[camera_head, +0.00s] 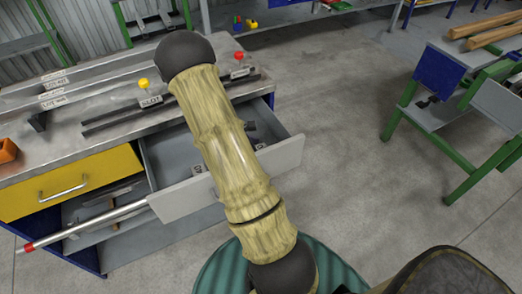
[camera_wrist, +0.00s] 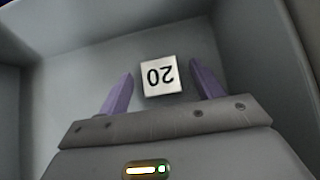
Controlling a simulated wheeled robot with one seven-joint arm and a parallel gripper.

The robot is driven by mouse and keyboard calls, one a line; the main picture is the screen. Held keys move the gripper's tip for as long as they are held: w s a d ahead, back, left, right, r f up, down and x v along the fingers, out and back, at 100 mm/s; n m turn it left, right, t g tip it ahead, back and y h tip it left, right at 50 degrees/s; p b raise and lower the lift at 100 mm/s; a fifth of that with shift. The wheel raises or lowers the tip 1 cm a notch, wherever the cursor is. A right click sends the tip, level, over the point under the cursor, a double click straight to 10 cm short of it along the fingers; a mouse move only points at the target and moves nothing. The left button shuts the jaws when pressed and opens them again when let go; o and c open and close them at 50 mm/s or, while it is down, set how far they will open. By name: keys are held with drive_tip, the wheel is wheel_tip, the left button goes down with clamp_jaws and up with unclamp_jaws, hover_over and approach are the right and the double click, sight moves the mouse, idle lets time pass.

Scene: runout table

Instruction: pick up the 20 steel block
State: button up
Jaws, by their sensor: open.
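The 20 steel block (camera_wrist: 160,76) is a small pale square block marked 20, which reads upside down in the wrist view. It lies on the grey floor of a drawer. My gripper (camera_wrist: 164,82) is open, with one purple finger on each side of the block. The fingers appear apart from it, and nothing is held. In the head view the open drawer (camera_head: 283,157) juts out from the workbench. My arm covers much of the drawer there, and I cannot make out my gripper or the number 20 in that view.
The drawer walls (camera_wrist: 272,60) rise around the block. A yellow drawer (camera_head: 70,184) is shut to the left. The bench top (camera_head: 85,140) carries metal rails and knobs. A green-legged stand (camera_head: 440,120) is at the right, with bare floor between.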

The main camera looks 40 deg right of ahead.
drive_tip(key=shift+c, duration=0.5)
drive_tip(key=c, duration=1.2)
wheel_tip(320, 180, up, 10)
drive_tip(key=shift+r+p, duration=0.1)
drive_tip(key=shift+p, duration=0.7)
